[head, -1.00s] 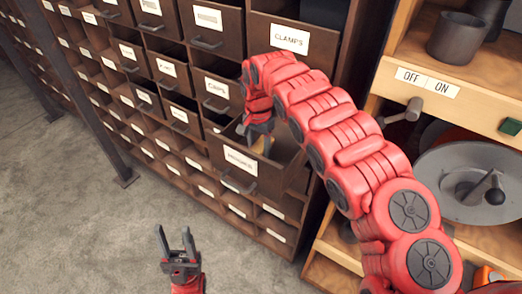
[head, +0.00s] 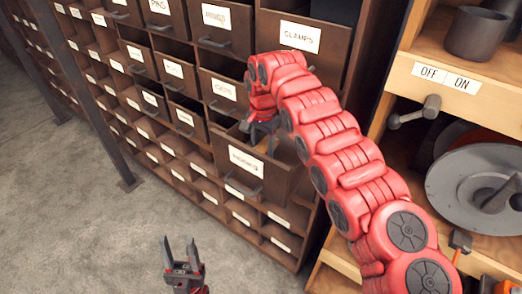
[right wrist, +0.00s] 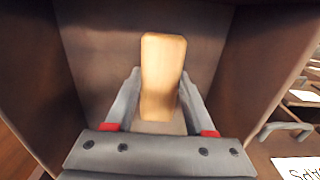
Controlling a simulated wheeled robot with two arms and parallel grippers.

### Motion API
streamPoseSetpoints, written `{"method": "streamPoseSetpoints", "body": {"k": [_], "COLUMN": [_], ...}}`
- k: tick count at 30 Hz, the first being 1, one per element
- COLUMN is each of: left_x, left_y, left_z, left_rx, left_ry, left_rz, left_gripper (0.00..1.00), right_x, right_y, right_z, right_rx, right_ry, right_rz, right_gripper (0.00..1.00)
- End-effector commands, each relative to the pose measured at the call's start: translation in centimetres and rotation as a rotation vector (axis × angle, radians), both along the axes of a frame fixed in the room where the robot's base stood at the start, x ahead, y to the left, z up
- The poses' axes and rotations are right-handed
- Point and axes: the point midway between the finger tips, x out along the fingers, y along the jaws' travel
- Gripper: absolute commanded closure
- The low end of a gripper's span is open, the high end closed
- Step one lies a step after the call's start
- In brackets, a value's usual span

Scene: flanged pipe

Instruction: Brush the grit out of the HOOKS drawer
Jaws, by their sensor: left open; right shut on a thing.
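The HOOKS drawer (head: 262,178) is pulled out of the brown cabinet, its white label blurred in the head view. My right arm reaches over it from the right, with the right gripper (head: 262,128) down inside the drawer. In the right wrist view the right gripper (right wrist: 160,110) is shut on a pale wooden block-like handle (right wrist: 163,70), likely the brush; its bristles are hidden. Dark drawer walls (right wrist: 85,60) surround it. I cannot make out any grit. My left gripper (head: 181,252) is open and empty, low over the floor.
The CLAMPS drawer (head: 300,40) is above, and a CAPS drawer (head: 223,92) sits just above and left. A shelf unit at the right holds a dark cup (head: 475,33), an OFF/ON lever (head: 415,112) and a grey disc (head: 480,190).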

Motion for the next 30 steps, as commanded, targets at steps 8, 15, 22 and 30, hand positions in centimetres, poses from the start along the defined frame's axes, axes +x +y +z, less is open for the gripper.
{"method": "streamPoseSetpoints", "body": {"k": [8,15,22,30], "left_x": [0.0,0.0,0.0,0.0], "left_y": [0.0,0.0,0.0,0.0], "left_z": [-1.0,-3.2,-4.0,-6.0], "left_rx": [0.0,0.0,0.0,0.0], "left_ry": [0.0,0.0,0.0,0.0], "left_rz": [0.0,0.0,0.0,0.0], "left_gripper": [0.5,0.5,0.5,0.5], "right_x": [-0.1,-0.4,-0.7,-0.9], "right_y": [-0.2,-0.7,-1.0,-1.5], "right_z": [-0.2,-0.5,-0.3,-0.6], "right_rx": [-0.001,0.0,-0.001,0.0], "right_ry": [-0.002,-0.006,-0.002,-0.004], "right_rz": [-0.001,-0.001,0.001,-0.001], "right_gripper": [1.0,1.0,1.0,1.0]}}
